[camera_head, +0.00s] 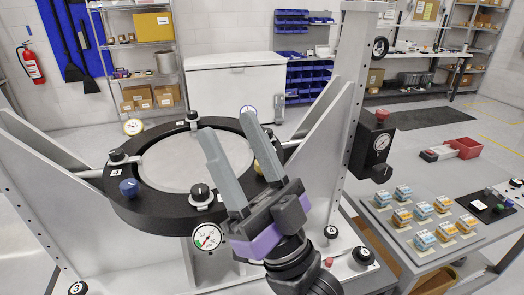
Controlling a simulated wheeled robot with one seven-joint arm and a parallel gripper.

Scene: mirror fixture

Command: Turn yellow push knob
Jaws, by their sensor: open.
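The mirror fixture is a black ring (150,213) around a pale round mirror (185,165). A small yellow-gold knob (259,169) shows at the ring's right side, mostly hidden behind my gripper's right finger. My gripper (228,124) is open and empty, with two long grey fingers pointing up and away over the right part of the ring. Its purple and black body is in front of the ring. I cannot tell whether a finger touches the yellow knob.
A blue knob (129,188) and black knobs (200,194) sit around the ring, with a dial gauge (207,237) at its front. Grey slanted struts and a tall post (345,110) flank it. A bench with several small blue-and-orange blocks (424,240) stands to the right.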

